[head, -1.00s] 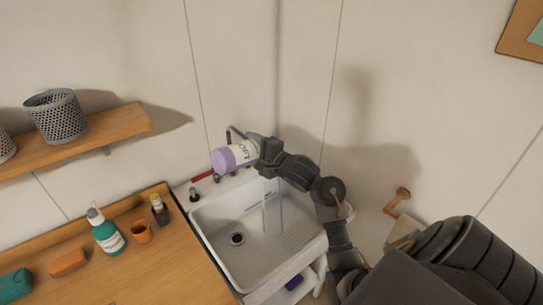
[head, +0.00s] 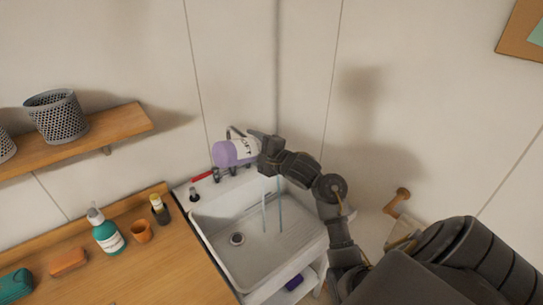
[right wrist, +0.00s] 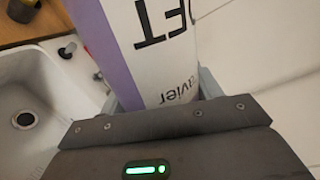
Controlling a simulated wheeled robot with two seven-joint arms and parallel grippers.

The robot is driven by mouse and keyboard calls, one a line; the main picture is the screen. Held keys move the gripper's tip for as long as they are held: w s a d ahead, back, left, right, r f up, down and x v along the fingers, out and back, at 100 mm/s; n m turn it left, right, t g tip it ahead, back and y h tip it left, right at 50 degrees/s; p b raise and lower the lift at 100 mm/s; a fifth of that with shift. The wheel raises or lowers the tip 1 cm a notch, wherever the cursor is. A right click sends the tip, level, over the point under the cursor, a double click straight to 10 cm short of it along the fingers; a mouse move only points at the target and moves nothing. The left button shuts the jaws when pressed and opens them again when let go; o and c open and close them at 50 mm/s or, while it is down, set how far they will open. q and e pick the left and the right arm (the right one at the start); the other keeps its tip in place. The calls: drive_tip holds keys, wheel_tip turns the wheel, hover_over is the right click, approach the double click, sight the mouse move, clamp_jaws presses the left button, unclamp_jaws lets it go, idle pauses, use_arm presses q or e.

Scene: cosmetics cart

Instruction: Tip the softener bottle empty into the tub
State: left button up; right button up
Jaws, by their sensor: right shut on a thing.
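The softener bottle (head: 226,154), purple with a white label, lies nearly level above the back of the white tub (head: 217,258). My right gripper (head: 262,146) is shut on it from the right, with the purple end pointing left. In the right wrist view the bottle (right wrist: 109,40) fills the space between the fingers (right wrist: 160,98), its label lettering facing the camera. Its mouth is not clear to see. Two thin pale vertical streaks show inside the tub; I cannot tell if they are liquid. My left gripper is out of view.
A wooden counter (head: 165,270) left of the tub holds a teal pump bottle (head: 108,236), an orange cup (head: 142,231), a small dark bottle (head: 160,210) and an orange block (head: 68,262). A shelf (head: 120,123) with mesh baskets (head: 56,117) is on the wall. Taps stand at the tub's back.

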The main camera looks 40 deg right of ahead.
drive_tip(key=shift+d+r+m, duration=0.25)
drive_tip(key=shift+r+m, duration=0.1)
drive_tip(key=shift+m, duration=0.35)
idle(0.4)
drive_tip(key=n, duration=0.1)
drive_tip(key=a+f+n, duration=0.1)
drive_tip(key=shift+f+n, duration=0.2)
drive_tip(key=shift+n, duration=0.2)
wheel_tip(320, 180, down, 2)
drive_tip(key=n, duration=0.3)
drive_tip(key=shift+a+n+h, duration=0.15)
drive_tip(key=shift+n+h, duration=0.15)
drive_tip(key=shift+h, duration=0.1)
drive_tip(key=a+f+n+b, duration=0.1)
drive_tip(key=f+n+b, duration=0.1)
drive_tip(key=n, duration=0.3)
drive_tip(key=a+f+n+b, duration=0.1)
drive_tip(key=f+n+b, duration=0.1)
drive_tip(key=n, duration=0.3)
drive_tip(key=a+f+n+b, duration=0.1)
drive_tip(key=f+n+b, duration=0.1)
drive_tip(key=n, duration=0.3)
drive_tip(key=shift+s+f+n+t+h, duration=0.1)
drive_tip(key=shift+f+n+t+h, duration=0.05)
drive_tip(key=shift+n+t+h, duration=0.25)
drive_tip(key=shift+a, duration=0.1)
